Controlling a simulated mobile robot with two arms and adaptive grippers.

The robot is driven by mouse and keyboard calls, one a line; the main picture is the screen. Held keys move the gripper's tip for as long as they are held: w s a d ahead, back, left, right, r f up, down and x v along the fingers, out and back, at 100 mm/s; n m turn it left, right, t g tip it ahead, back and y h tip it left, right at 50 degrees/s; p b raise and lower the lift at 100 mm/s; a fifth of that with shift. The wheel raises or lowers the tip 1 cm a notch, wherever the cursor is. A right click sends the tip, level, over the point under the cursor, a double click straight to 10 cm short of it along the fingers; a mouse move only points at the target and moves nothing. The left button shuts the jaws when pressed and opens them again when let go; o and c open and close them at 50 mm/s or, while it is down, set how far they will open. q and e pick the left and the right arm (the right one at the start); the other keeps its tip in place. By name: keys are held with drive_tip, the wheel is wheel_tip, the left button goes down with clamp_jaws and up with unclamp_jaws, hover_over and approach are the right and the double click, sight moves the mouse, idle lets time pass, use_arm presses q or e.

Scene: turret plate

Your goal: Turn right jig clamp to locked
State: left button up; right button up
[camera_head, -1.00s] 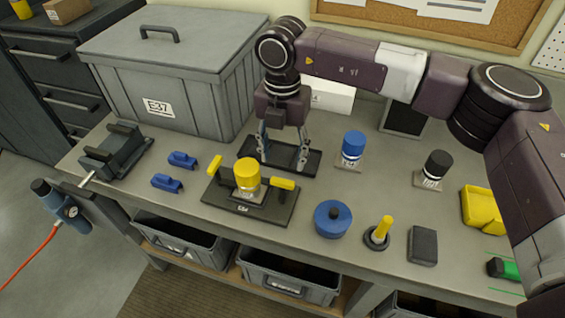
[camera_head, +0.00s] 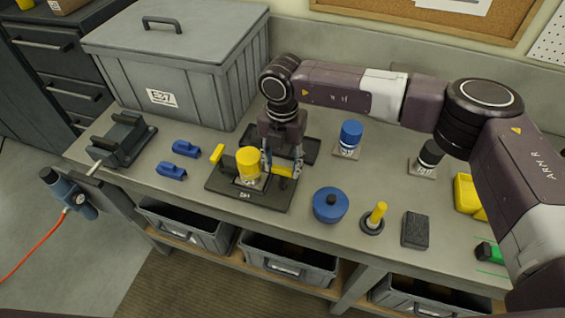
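The dark jig plate (camera_head: 246,201) lies on the bench with a yellow cylinder (camera_head: 248,164) standing at its middle. The right jig clamp (camera_head: 283,171) is a yellow bar on the plate's right side, lying roughly crosswise in the picture. The left clamp (camera_head: 217,154) is a similar yellow bar, slanting away from me. My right gripper (camera_head: 282,172) points down over the right clamp, with its fingers apart near the two ends of the bar. It looks open; contact cannot be told. My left gripper is not in view.
Two blue parts (camera_head: 179,158) lie left of the plate. Behind it is a dark tray (camera_head: 312,149). A grey bin (camera_head: 180,75) stands behind left.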

drive_tip(key=shift+c, duration=1.3)
drive_tip(key=shift+w+f+n+b, duration=0.15)
drive_tip(key=shift+n+b, duration=0.15)
drive_tip(key=shift+b, duration=0.4)
drive_tip(key=n+b, duration=0.9)
drive_tip(key=b, duration=0.3)
drive_tip(key=n+b, duration=0.3)
drive_tip(key=shift+n, duration=0.3)
use_arm(q)
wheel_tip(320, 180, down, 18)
drive_tip(key=b, duration=0.2)
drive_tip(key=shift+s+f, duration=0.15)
use_arm(e)
drive_tip(key=n, duration=0.4)
drive_tip(key=shift+r+n, duration=0.2)
drive_tip(key=shift+n, duration=0.1)
drive_tip(key=o, duration=0.9)
